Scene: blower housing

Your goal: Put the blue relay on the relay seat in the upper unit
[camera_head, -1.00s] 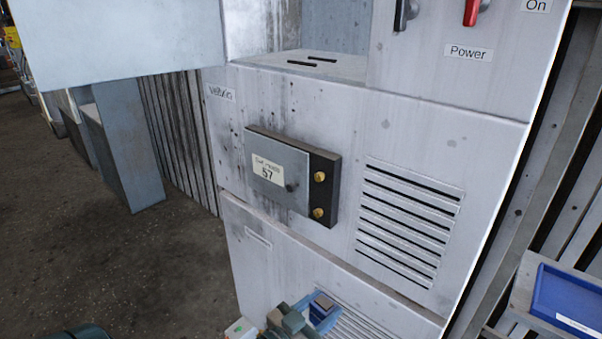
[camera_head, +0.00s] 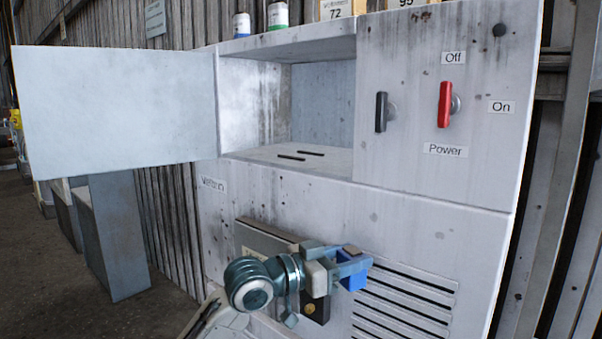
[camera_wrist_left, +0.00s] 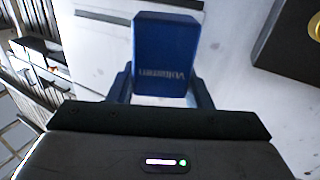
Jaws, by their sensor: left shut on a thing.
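The blue relay (camera_head: 352,279) is held by my left gripper (camera_head: 350,265) in front of the cabinet's lower front, beside the vent slots. In the left wrist view the relay (camera_wrist_left: 166,55) sits between the two fingers (camera_wrist_left: 160,85), with white lettering on its face. The upper unit (camera_head: 290,110) is an open compartment with its door (camera_head: 118,115) swung out to the left. Two dark slots (camera_head: 300,155) lie in the compartment's floor, above and to the left of the gripper. My right gripper is not in view.
A grey box with a dark side (camera_head: 270,238) is fixed to the cabinet front behind my arm. A black handle (camera_head: 381,112) and a red power handle (camera_head: 446,105) stick out at the right. Several containers stand on top. The compartment is otherwise empty.

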